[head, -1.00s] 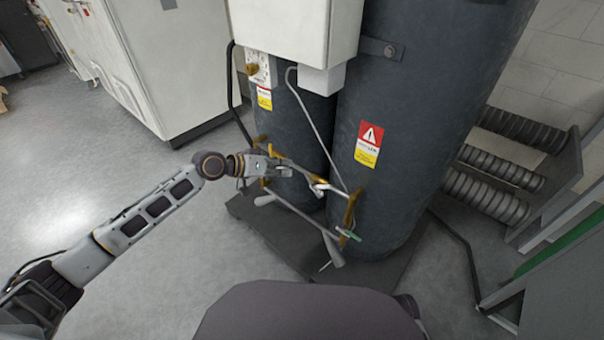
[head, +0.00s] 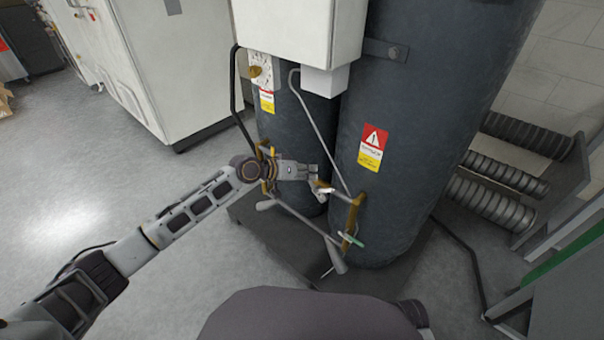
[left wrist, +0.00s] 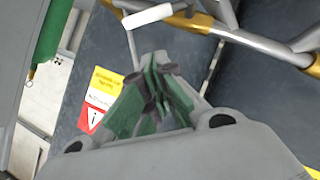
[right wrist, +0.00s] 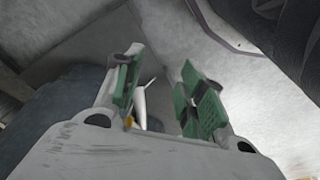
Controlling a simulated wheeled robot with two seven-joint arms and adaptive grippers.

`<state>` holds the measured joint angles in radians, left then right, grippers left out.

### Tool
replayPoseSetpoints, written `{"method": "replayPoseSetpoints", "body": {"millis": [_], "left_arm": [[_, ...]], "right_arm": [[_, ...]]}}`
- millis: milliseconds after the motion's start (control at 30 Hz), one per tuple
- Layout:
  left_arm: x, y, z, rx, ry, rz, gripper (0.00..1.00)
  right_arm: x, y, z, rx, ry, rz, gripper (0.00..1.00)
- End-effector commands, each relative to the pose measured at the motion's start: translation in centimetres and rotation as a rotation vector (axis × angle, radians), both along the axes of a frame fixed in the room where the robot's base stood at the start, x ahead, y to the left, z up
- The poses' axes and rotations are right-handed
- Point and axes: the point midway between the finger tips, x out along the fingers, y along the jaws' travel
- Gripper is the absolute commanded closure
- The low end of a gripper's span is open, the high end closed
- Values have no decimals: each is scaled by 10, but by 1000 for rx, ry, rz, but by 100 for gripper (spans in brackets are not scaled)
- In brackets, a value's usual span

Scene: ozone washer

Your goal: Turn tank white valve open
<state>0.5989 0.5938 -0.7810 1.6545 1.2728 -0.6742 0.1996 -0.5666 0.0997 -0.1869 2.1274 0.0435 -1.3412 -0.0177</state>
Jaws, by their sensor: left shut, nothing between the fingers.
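The tank's white valve handle (head: 325,191) sits on the brass and grey pipework between the two dark tanks, low down. In the left wrist view the white handle (left wrist: 148,15) lies at the top, just beyond the fingertips and apart from them in the picture. My left gripper (head: 313,172) is just above and left of the handle in the head view. Its fingers (left wrist: 158,72) are together with nothing between them. My right gripper (right wrist: 157,80) is outside the head view. Its fingers are apart, with a pale pointed part visible in the gap, too unclear to name.
The right dark tank (head: 430,110) and left dark tank (head: 290,120) stand close behind the pipes. A green handle (head: 351,240) and a grey lever (head: 335,255) are lower right. A white box (head: 295,30) hangs above. Floor (head: 130,175) at left is clear.

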Motion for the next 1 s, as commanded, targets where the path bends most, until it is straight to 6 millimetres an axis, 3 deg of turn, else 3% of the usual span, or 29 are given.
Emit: {"method": "replayPoseSetpoints", "body": {"millis": [400,1000], "left_arm": [[-4,-25,-31,0,-1,0,100],[-4,-27,-34,2,-1,0,100]], "right_arm": [[-1,3,12,12,-18,2,60],[1,3,15,12,-23,3,60]]}}
